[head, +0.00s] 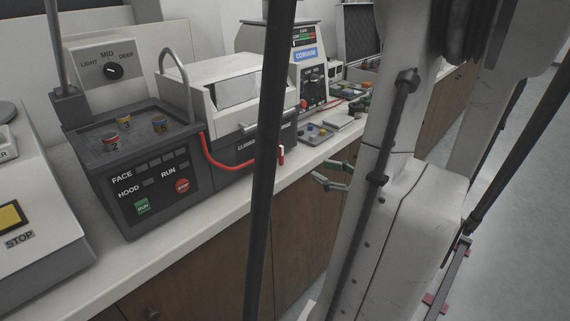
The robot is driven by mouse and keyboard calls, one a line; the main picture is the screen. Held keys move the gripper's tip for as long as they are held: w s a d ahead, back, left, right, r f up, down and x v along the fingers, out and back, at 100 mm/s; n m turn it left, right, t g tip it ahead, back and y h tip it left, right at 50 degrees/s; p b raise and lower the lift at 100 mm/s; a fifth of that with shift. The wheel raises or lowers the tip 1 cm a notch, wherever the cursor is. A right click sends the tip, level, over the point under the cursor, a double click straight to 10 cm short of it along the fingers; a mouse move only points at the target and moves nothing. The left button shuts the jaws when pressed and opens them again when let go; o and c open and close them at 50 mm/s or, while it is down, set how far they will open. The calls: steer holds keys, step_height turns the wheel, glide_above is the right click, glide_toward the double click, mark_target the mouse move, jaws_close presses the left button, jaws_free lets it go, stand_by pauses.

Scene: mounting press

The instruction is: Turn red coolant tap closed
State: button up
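A red hose (228,163) runs from the dark grinder-like machine along its front and ends at a small red and white fitting (281,154), which may be the coolant tap. A small red knob (303,104) also shows by the base of the white CORVASK machine; I cannot tell which of the two is the tap, nor its turn position. My gripper (320,170) is in front of the bench edge, to the right of and slightly below the hose fitting. Its two fingers point left and stand apart, with nothing visible between them. It touches neither red part.
The dark machine (160,190) carries numbered pots, a dial panel (110,68) and RUN and STOP buttons. The CORVASK machine (308,72) stands behind. A small tray (316,133) lies on the worktop (215,222). A machine with a yellow button (11,216) is at left.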

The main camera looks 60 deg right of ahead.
mark_target(283, 155)
steer(key=shift+w+d+r+m+t+h+b, duration=0.15)
steer(key=shift+w+m+b, duration=0.25)
steer(key=shift+w, duration=1.7)
steer(key=shift+w+r+m+t+h+b, duration=0.1)
steer(key=shift+w+m+t+b, duration=0.25)
steer(key=shift+w, duration=1.75)
steer(key=shift+w+d+r+m+t+h+b, duration=0.1)
steer(key=shift+w+m+b, duration=0.3)
steer(key=shift+w, duration=1.7)
steer(key=shift+c, duration=0.2)
jaws_close()
